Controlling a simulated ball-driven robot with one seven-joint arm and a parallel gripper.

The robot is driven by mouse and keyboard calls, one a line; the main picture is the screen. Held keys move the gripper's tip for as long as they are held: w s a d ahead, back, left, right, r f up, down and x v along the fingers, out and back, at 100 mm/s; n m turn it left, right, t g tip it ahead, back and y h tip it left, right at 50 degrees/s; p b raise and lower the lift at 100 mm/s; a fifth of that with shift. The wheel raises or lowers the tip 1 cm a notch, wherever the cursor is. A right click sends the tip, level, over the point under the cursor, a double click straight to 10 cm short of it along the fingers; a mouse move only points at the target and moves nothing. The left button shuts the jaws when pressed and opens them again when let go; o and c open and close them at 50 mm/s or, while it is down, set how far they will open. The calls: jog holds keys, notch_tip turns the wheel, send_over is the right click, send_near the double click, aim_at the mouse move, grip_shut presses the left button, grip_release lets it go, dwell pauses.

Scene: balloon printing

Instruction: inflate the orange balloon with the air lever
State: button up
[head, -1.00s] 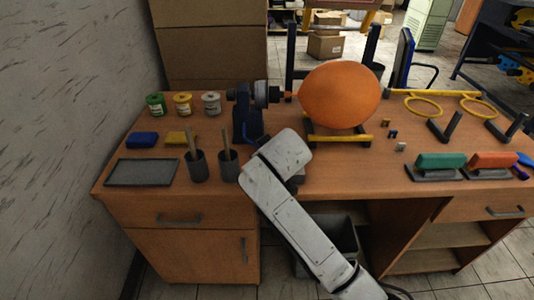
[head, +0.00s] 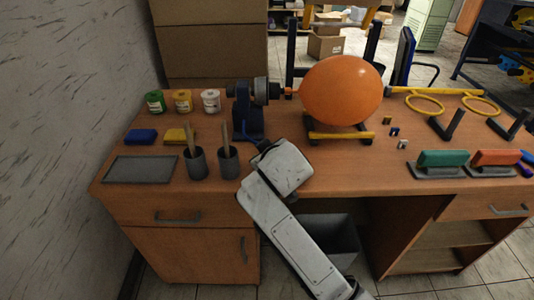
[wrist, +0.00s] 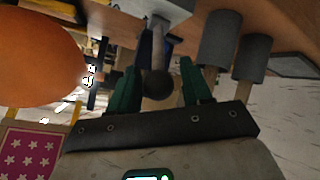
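The orange balloon (head: 341,90) is large and round, and sits on the nozzle of the dark blue inflating machine (head: 247,118). Its side also fills the left of the wrist view (wrist: 38,58). In the wrist view, the air lever (wrist: 158,55) is a rod ending in a dark round knob (wrist: 158,84). My gripper (wrist: 160,88) has its two green fingers apart, one on each side of the knob, with gaps showing; I cannot tell whether either finger touches it. In the head view my white arm hides the fingers and most of the lever.
Two dark cups (head: 196,163) with sticks stand left of my arm, beside a grey tray (head: 140,170). Paint jars (head: 183,101) stand behind them. A yellow-barred stand (head: 340,136) lies below the balloon. Green (head: 442,159) and orange-handled (head: 495,158) stamps are at the right.

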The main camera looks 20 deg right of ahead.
jog(key=shift+o, duration=0.7)
jog(key=v, duration=1)
jog(key=shift+s+r, duration=0.2)
jog(key=shift+s, duration=0.1)
dwell(1.5)
